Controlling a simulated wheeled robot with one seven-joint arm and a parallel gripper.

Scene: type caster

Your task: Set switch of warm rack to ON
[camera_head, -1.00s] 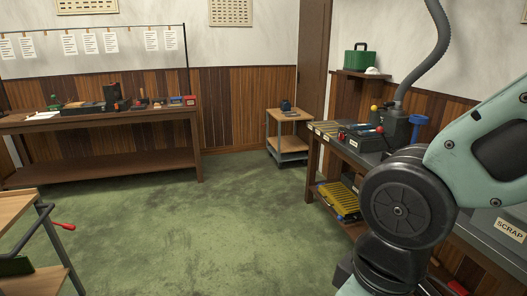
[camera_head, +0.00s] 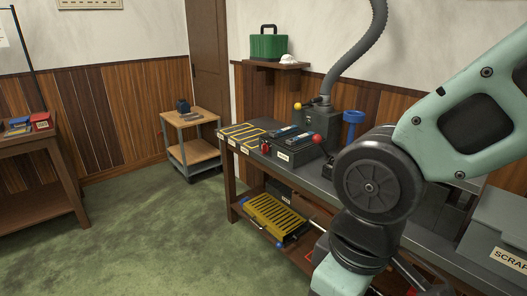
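No part in view can be read as the warm rack's label, so I cannot tell for sure which thing it is. A dark box (camera_head: 290,152) with a small white label stands on the bench at right. A small red part (camera_head: 265,149) shows at its left front, and a red ball knob (camera_head: 316,138) shows at its right. I cannot make out a switch or its setting. My arm covers the right foreground and hides part of the bench. My gripper is not in view.
The bench (camera_head: 229,182) runs along the right wall. It bears yellow-edged trays (camera_head: 243,133), a grey machine with a hose, and a scrap bin (camera_head: 505,235). A yellow slatted piece (camera_head: 275,217) lies on its lower shelf. A small cart (camera_head: 205,150) stands behind. The green floor at left is clear.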

